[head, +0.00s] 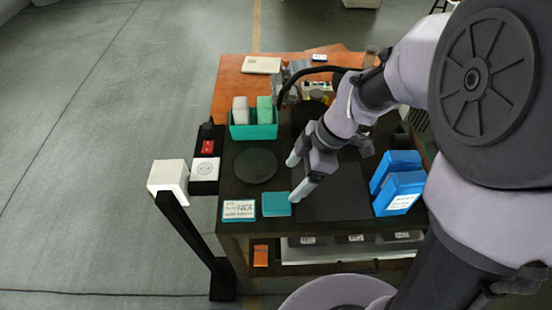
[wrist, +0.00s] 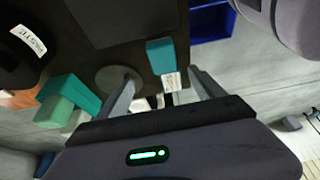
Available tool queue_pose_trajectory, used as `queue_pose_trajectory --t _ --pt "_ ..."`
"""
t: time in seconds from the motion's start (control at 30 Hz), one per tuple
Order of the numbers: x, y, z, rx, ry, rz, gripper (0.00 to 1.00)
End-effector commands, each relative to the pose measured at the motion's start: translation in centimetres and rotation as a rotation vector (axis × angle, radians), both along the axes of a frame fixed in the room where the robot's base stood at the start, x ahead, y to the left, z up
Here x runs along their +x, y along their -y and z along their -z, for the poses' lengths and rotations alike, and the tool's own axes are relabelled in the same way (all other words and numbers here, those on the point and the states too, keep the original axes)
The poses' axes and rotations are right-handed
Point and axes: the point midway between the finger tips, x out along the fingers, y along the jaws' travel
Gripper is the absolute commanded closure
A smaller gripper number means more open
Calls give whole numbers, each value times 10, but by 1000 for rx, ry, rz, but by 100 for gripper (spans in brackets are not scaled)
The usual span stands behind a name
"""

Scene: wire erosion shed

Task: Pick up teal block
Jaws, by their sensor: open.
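The teal block (head: 276,204) lies near the front edge of the dark worktop (head: 330,190), just right of a teal-edged label card (head: 239,210). My gripper (head: 296,177) is open and empty, with its fingers pointing down and left, to the right of and behind the block in the head view. In the wrist view the teal block (wrist: 160,56) appears beyond the tips of my open gripper (wrist: 163,78), near the middle between the fingers. The white label (wrist: 170,83) shows beside it. I cannot tell the height of my fingertips above the worktop.
A teal bin (head: 253,131) with a white and a green block stands behind a dark round disc (head: 255,165). Blue bins (head: 399,190) stand at the right. A white box on a post (head: 168,176) and a socket (head: 205,169) are at the left edge.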

Motion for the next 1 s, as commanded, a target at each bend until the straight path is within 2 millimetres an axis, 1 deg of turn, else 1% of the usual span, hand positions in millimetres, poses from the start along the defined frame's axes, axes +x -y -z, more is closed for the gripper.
queue_pose_trajectory --t 0.03,0.1,0.2,0.33,0.47,0.53,0.63,0.83,0.97,1.0 --pt "-1 -6 19 0 -5 -2 22" --pt "-1 -14 37 0 -5 -1 22" --pt "0 -21 54 0 -2 0 22" --pt "-1 -26 66 -1 -2 1 22" --pt "-7 -35 92 -1 -4 1 22" --pt "-8 -40 103 -1 -3 1 22" --pt "-7 -44 110 -1 -1 2 22" --pt "-6 -44 109 -1 0 3 22" --pt "-6 -44 109 -1 0 3 47" --pt "-6 -44 109 -1 0 3 55"
